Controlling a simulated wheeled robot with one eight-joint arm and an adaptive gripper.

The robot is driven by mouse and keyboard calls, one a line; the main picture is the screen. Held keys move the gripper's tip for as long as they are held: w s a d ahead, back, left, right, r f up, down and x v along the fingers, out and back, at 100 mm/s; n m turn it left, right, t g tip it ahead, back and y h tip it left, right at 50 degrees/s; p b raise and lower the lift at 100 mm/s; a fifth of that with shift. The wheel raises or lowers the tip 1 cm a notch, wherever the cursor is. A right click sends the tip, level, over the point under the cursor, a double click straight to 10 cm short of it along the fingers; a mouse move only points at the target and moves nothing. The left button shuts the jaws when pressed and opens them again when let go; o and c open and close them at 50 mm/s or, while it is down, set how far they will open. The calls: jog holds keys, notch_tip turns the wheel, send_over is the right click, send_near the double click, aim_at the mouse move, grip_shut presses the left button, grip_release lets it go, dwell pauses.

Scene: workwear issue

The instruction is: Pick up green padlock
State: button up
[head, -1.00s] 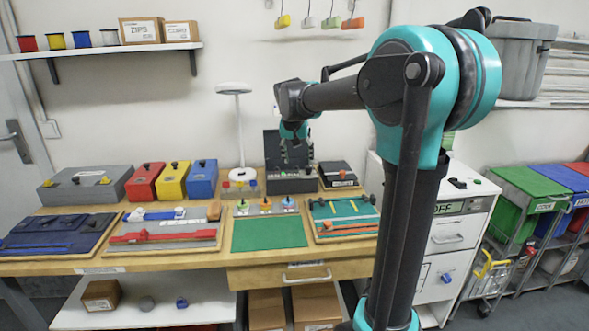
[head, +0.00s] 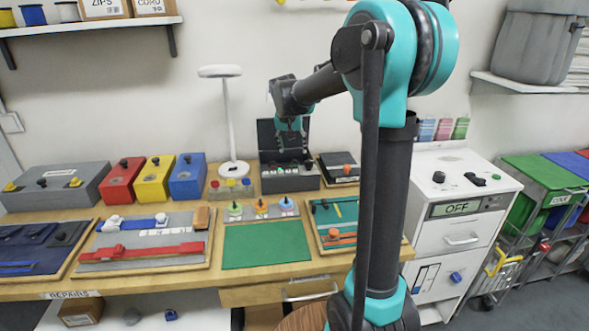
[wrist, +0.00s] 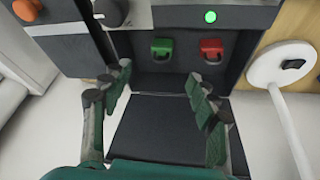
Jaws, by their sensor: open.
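The green padlock (wrist: 162,48) sits in a dark open-lidded case (wrist: 133,77), seen in the wrist view. A red padlock (wrist: 211,50) is beside it, to the right. My gripper (wrist: 158,80) is open and empty. Its two fingers stand apart, with the green padlock beyond the gap between their tips and not touched. In the head view my gripper (head: 290,140) hangs above the same case (head: 290,180), in front of its raised lid. The padlocks are too small to tell apart there.
A white lamp (head: 228,120) stands close left of the case. Red (head: 124,183), yellow (head: 154,184) and blue (head: 188,182) boxes are farther left. A dark box (head: 341,168) stands right of the case. A green mat (head: 265,246) lies in front, clear.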

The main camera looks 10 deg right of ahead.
aim_at(295, 165)
jog(key=x, duration=1)
jog(key=shift+w+a+f, duration=0.1)
jog(key=shift+w+f, duration=0.1)
jog(key=shift+f, duration=0.1)
jog(key=shift+c, duration=0.6)
